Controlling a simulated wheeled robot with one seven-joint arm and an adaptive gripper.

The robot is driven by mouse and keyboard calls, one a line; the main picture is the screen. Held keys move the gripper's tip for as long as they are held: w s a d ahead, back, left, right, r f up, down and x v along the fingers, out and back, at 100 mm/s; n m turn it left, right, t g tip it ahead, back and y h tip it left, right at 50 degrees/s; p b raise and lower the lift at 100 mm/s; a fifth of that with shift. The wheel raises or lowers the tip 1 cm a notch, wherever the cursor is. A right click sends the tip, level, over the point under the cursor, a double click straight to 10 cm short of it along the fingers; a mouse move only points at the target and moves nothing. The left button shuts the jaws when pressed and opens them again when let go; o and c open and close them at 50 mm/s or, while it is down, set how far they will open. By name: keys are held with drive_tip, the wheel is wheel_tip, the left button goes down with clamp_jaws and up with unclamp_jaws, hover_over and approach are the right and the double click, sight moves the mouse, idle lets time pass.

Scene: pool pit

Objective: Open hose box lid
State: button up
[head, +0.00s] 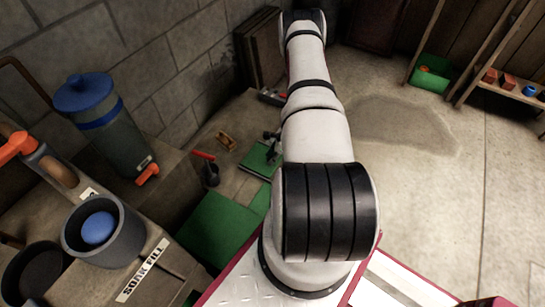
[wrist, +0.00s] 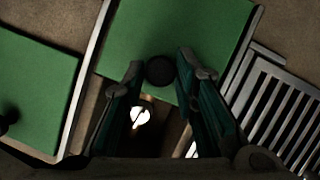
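In the wrist view a green panel (wrist: 170,25) with a dark round knob (wrist: 160,70) near its lower edge lies ahead of my gripper (wrist: 165,78). The two fingers are apart, one on each side of the knob in the picture; I cannot tell whether they touch it. A second green panel (wrist: 38,85) lies to the left. In the head view the smaller green panel (head: 258,160) sits by my gripper (head: 271,143), partly hidden by my arm. A larger green panel (head: 208,225) lies nearer. No label shows which panel is the hose box lid.
A slatted metal grate (wrist: 285,115) lies right of the panel. A dark cup with a red-handled tool (head: 210,172) stands nearby. A blue-lidded container (head: 112,130) and a "SOAK FILL" box (head: 150,265) are on the left. The concrete floor at right is open.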

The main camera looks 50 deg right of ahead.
clamp_jaws()
drive_tip(key=shift+s+d, duration=0.15)
drive_tip(key=shift+s, duration=0.65)
drive_tip(key=o, duration=0.7)
unclamp_jaws()
drive_tip(key=v, duration=1.2)
